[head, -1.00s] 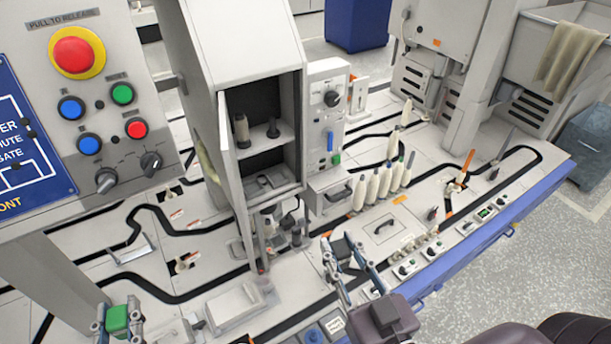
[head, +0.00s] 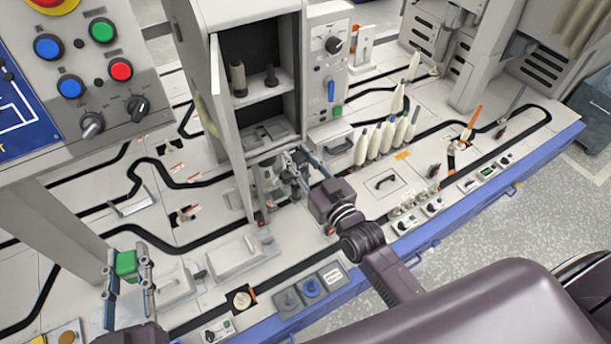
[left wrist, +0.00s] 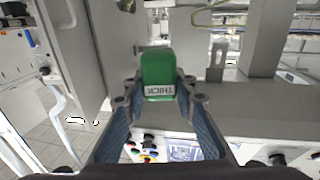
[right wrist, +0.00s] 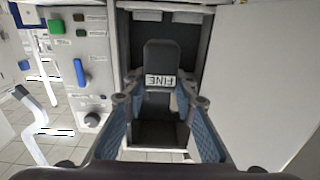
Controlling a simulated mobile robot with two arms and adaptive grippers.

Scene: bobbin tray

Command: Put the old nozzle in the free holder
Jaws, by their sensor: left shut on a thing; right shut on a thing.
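My left gripper (head: 127,272) is at the lower left of the head view, shut on a green block (head: 126,262). In the left wrist view this green block (left wrist: 158,68) carries a label reading THICK. My right gripper (head: 302,168) is just below the open cabinet, by the grey fittings (head: 270,172) at its foot. In the right wrist view it is shut on a dark grey block (right wrist: 160,58) labelled FINE. The head view does not show this block clearly. I cannot tell which block is the old nozzle, nor make out a free holder.
The cabinet (head: 231,130) has a shelf with two dark upright pieces (head: 238,78). White bobbins (head: 388,135) stand to its right. A control panel (head: 90,75) overhangs at the left. Tiles with a blue round part (head: 311,287) lie along the blue front edge.

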